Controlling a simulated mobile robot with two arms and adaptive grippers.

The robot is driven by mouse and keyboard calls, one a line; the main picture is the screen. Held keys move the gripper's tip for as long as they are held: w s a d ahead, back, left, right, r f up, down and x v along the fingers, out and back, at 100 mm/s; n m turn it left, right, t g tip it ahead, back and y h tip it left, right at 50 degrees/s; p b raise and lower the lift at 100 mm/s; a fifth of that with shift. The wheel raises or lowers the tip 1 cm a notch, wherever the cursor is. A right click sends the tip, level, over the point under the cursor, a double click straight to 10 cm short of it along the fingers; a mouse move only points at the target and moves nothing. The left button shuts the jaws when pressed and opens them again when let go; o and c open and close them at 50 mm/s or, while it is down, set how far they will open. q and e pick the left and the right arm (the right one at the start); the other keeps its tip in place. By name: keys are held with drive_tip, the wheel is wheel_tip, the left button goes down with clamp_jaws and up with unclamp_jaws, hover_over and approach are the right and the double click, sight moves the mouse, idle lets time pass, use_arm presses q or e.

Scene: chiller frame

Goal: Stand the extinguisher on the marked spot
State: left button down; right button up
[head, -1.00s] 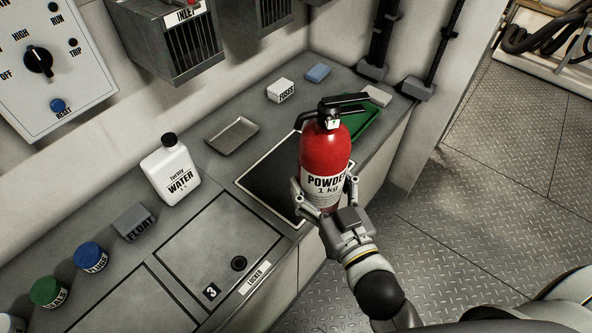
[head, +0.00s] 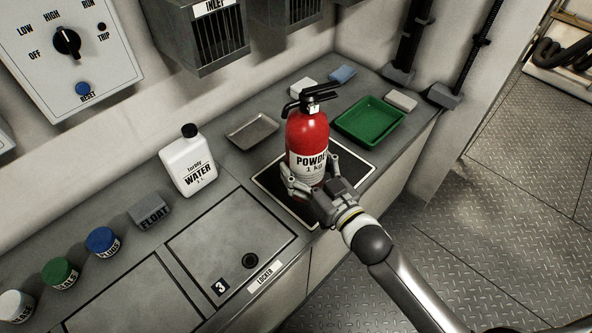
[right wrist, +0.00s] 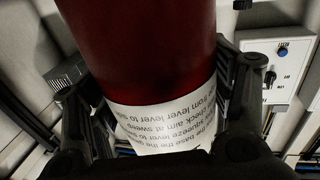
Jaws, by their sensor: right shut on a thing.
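A red extinguisher (head: 307,143) with a black handle and a white "POWDER 1 kg" label is upright in the head view. My right gripper (head: 312,185) is shut around its lower part. The marked spot, a black square with a pale outline (head: 268,181), lies on the counter beneath and around the extinguisher. The base is hidden by the gripper, so I cannot tell whether it touches the spot. In the right wrist view the red body (right wrist: 140,45) and its label fill the space between the fingers. My left gripper is not in view.
A green tray (head: 398,123), a grey tray (head: 231,136) and a white water bottle (head: 190,165) stand near the spot. A white box (head: 303,88) is behind. A locker lid (head: 220,245) lies to the left; the counter's front edge is close.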

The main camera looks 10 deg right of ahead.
drive_tip(key=w+d, duration=0.2)
drive_tip(key=shift+w+d+f, duration=0.3)
drive_tip(key=shift+f, duration=0.1)
drive_tip(key=shift+w+d+f+b, duration=0.2)
drive_tip(key=shift+w+d+f, duration=0.35)
drive_tip(key=shift+f, duration=0.95)
drive_tip(key=shift+w+d+f+b, duration=0.25)
drive_tip(key=shift+w+d+f, duration=0.35)
drive_tip(key=shift+f, duration=0.85)
drive_tip(key=shift+w+d+f+b, duration=0.2)
drive_tip(key=shift+w+d+f, duration=0.35)
drive_tip(key=shift+f, duration=0.95)
drive_tip(key=shift+s, duration=0.1)
drive_tip(key=o, duration=1.6)
drive_tip(key=shift+s+f, duration=0.1)
drive_tip(key=shift+f, duration=0.4)
drive_tip(key=o, duration=0.5)
drive_tip(key=shift+s+r, duration=0.1)
